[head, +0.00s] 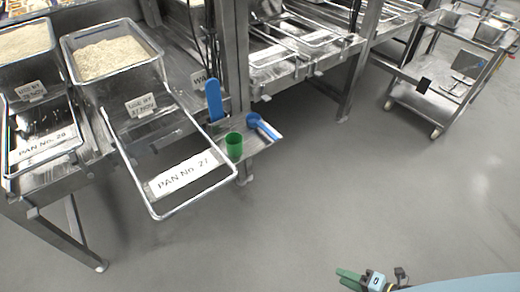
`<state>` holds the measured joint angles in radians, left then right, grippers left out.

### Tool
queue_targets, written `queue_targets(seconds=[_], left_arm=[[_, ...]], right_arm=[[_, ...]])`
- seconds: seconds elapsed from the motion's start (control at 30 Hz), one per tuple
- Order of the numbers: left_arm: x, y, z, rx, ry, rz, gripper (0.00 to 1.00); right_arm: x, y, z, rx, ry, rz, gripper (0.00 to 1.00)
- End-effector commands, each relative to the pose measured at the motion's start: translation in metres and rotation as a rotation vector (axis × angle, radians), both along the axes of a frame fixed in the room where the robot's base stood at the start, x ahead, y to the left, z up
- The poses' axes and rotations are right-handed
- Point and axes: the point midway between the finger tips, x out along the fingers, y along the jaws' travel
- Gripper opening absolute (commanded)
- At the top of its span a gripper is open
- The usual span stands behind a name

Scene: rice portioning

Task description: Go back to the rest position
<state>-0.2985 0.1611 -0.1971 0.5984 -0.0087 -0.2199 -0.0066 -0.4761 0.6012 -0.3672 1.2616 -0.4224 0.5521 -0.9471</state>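My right gripper (341,277) shows at the bottom edge, right of centre, with green fingers pointing left. It is over the bare floor, well away from the bench and touching nothing. Nothing shows between its fingers, but the small, partly cut-off view does not tell whether they are open or shut. My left gripper is not in view. A green cup (234,146) stands on a small metal shelf (262,141) at the bench. A blue scoop (262,126) lies beside it, and a blue paddle-like tool (214,101) stands upright to its left.
A metal pan of pale grains (160,58) sits behind the wire frame labelled PAN No. 27 (237,184), which juts out from the bench. Another filled pan (50,40) is at far left. A wheeled cart (430,104) stands at upper right. The grey floor (330,190) between is clear.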

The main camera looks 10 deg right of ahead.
Motion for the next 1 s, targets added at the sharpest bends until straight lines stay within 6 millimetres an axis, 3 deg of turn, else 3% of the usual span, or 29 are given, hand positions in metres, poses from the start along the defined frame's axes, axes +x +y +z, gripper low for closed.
queue_targets(seconds=[0.13, 0.27, 0.4, 0.57, 0.8, 1.0], left_arm=[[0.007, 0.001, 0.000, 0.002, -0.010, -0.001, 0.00], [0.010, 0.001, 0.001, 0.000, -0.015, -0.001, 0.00], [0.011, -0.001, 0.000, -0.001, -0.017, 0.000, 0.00], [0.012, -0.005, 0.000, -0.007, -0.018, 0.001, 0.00], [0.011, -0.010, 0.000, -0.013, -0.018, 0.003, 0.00], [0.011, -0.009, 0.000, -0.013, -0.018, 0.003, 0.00]], right_arm=[[0.001, -0.095, -0.046, -0.030, 0.246, -0.389, 0.36], [-0.021, -0.186, -0.076, -0.027, 0.436, -0.815, 0.36], [-0.066, -0.268, -0.091, 0.001, 0.569, -1.284, 0.36], [-0.136, -0.337, -0.092, 0.051, 0.638, -1.819, 0.36], [-0.157, -0.199, -0.154, 0.206, 0.822, -1.833, 0.36], [-0.166, -0.081, -0.184, 0.326, 0.965, -1.810, 0.36]])
